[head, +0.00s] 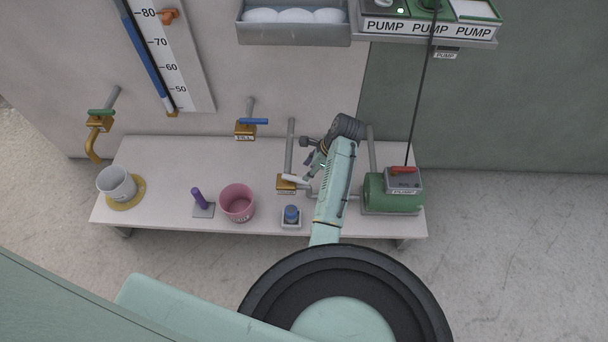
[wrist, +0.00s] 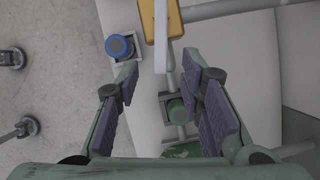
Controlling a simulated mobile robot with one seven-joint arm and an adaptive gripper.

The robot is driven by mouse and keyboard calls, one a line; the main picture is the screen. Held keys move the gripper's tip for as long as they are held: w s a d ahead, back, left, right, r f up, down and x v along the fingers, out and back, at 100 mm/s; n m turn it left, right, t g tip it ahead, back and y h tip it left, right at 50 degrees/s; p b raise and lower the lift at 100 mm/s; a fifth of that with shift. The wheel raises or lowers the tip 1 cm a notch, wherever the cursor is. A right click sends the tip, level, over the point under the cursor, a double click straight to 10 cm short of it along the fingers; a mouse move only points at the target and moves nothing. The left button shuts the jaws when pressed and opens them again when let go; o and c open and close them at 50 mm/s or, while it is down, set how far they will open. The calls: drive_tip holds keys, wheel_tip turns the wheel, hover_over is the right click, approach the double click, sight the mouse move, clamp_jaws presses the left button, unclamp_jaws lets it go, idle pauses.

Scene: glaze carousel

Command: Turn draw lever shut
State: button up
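A white-handled lever (head: 295,179) sits on a brass valve body (head: 286,187) on a grey pipe above the bench; I take it for the draw lever, as its tag is too small to read. In the wrist view the pale lever (wrist: 161,35) runs down from the yellow-brass body (wrist: 176,20). My gripper (head: 312,164) is just right of the lever in the head view. In the wrist view my gripper (wrist: 160,75) is open, its purple-padded fingers wide apart, with the lever's end near the gap between the tips. I cannot tell whether they touch.
A blue knob (head: 291,213) on a pale square base and a pink pot (head: 237,203) stand on the bench (head: 160,165). A green pump (head: 392,194) stands at its right end.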

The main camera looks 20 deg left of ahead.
sight(301, 179)
drive_tip(key=x, duration=0.6)
drive_tip(key=shift+a+f, duration=0.15)
drive_tip(key=shift+f, duration=0.25)
drive_tip(key=shift+c, duration=0.6)
clamp_jaws()
